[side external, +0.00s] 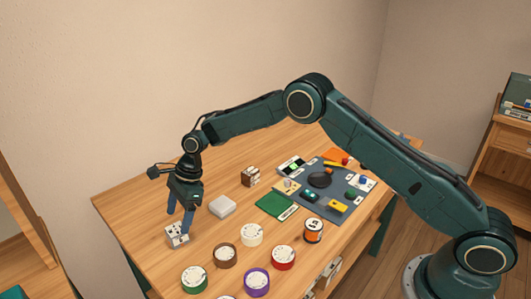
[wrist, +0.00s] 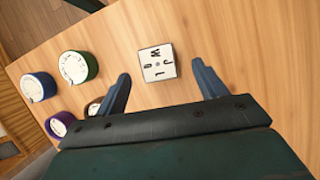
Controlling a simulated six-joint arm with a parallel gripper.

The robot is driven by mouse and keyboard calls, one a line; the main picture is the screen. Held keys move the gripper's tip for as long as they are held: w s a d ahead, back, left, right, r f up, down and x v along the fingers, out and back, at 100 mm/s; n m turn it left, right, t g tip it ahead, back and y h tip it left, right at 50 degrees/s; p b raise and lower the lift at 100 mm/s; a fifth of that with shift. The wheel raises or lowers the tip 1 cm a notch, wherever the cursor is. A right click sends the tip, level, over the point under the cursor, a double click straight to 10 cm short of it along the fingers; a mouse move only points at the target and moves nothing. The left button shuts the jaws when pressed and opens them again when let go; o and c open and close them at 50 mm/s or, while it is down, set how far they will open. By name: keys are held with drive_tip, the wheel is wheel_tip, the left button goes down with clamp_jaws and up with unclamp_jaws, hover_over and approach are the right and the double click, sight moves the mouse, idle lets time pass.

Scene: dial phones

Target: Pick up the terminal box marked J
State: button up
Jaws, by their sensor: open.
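A small white box (side external: 176,236) stands near the left front edge of the table. In the wrist view the white box (wrist: 157,63) shows a square top with several dark letters around a centre dot. One of them looks like a J, but the letters are small and turned. My gripper (side external: 178,221) points down at this box with its fingers apart. In the wrist view my gripper (wrist: 160,72) has one finger on each side of the box, with wood showing in both gaps. I cannot tell how far down the fingertips reach.
Several round dials, including a green one (side external: 194,279) and a brown one (side external: 224,255), stand in front. A dark mat (side external: 324,208) with parts lies right. The table's back left is clear.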

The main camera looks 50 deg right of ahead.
sight(176, 229)
drive_tip(key=shift+f, duration=0.15)
drive_tip(key=shift+x, duration=2.5)
drive_tip(key=shift+s, duration=0.15)
drive_tip(key=shift+c, duration=0.2)
drive_tip(key=c, duration=1.1)
